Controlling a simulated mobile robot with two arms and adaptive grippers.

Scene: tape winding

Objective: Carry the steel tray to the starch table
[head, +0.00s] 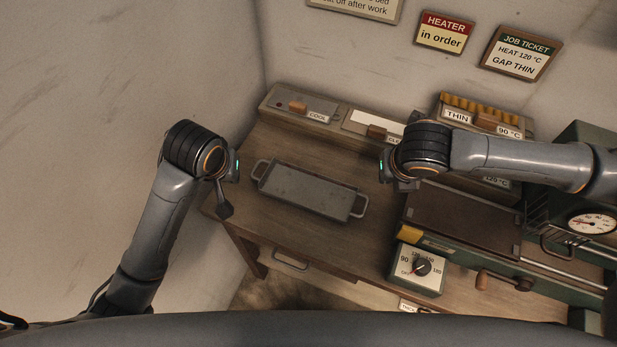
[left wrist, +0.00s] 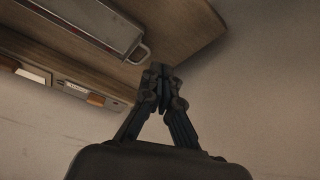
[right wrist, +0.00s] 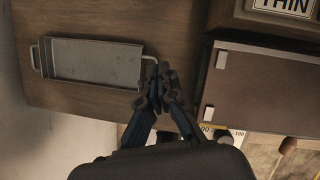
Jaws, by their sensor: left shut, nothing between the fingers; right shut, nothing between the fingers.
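The steel tray (head: 305,190) is a shallow grey rectangle with a loop handle at each short end. It lies on the wooden table (head: 290,228), slightly tilted in the picture. In the left wrist view part of the tray (left wrist: 95,25) and one handle show; in the right wrist view the whole tray (right wrist: 95,62) shows. My left gripper (head: 224,208) is shut and empty, left of the tray's left handle; its tips also show in the left wrist view (left wrist: 158,70). My right gripper (right wrist: 160,72) is shut and empty near the right handle; whether it touches cannot be told.
Right of the tray stands a machine with a dark plate (head: 465,218) and a dial box (head: 418,268). A gauge (head: 592,223) stands far right. A wall bounds the left side.

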